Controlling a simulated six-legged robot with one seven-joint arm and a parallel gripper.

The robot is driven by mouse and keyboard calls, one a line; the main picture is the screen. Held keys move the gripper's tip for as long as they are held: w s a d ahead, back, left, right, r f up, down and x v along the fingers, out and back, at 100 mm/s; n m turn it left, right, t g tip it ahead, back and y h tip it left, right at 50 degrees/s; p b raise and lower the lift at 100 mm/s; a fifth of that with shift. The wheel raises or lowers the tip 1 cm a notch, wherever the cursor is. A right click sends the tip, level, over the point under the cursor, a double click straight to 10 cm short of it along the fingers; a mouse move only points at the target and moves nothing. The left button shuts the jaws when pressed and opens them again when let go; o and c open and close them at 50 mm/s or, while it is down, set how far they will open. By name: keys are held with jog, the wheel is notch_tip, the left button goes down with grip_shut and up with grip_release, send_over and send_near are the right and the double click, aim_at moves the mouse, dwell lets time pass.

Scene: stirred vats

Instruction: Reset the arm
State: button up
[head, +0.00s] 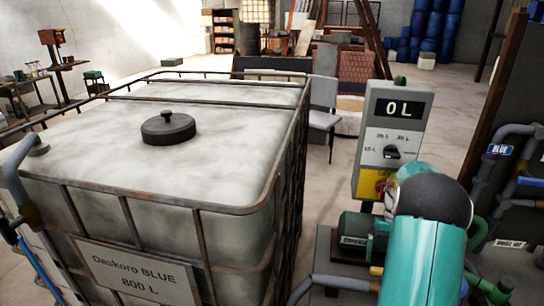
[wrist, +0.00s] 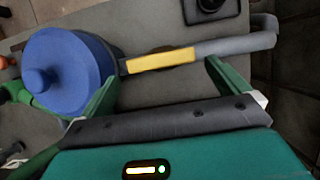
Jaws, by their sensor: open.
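My gripper (wrist: 164,68) is open in the wrist view, its two green fingers spread wide with nothing held between them. A grey pipe or handle with a yellow band (wrist: 160,61) lies across the view beyond the fingertips; I cannot tell whether they touch it. A round blue part (wrist: 68,70) with a knob is at the left, next to the left finger. In the head view my teal arm fills the lower right, and the gripper cannot be made out there.
A caged white tank (head: 230,125) labelled Daskoro BLUE 800 L fills the left. A control box (head: 395,135) reading 0 L stands behind my arm, with a green pump (head: 358,236) below. Pipes (head: 515,160) crowd the right edge. A chair (head: 322,105) stands behind the tank.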

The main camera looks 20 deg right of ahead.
jog(key=s+a+r+n+t+h, duration=0.1)
jog(key=a+r+n+t+h, duration=0.25)
jog(key=a+r, duration=1.5)
jog(key=s+a+r+n+t+y, duration=0.1)
jog(key=s+a+t, duration=0.5)
jog(key=s+a, duration=0.7)
jog(key=a+r+n, duration=0.1)
jog(key=a, duration=0.3)
jog(key=shift+s+r, duration=0.25)
jog(key=shift+s, duration=0.1)
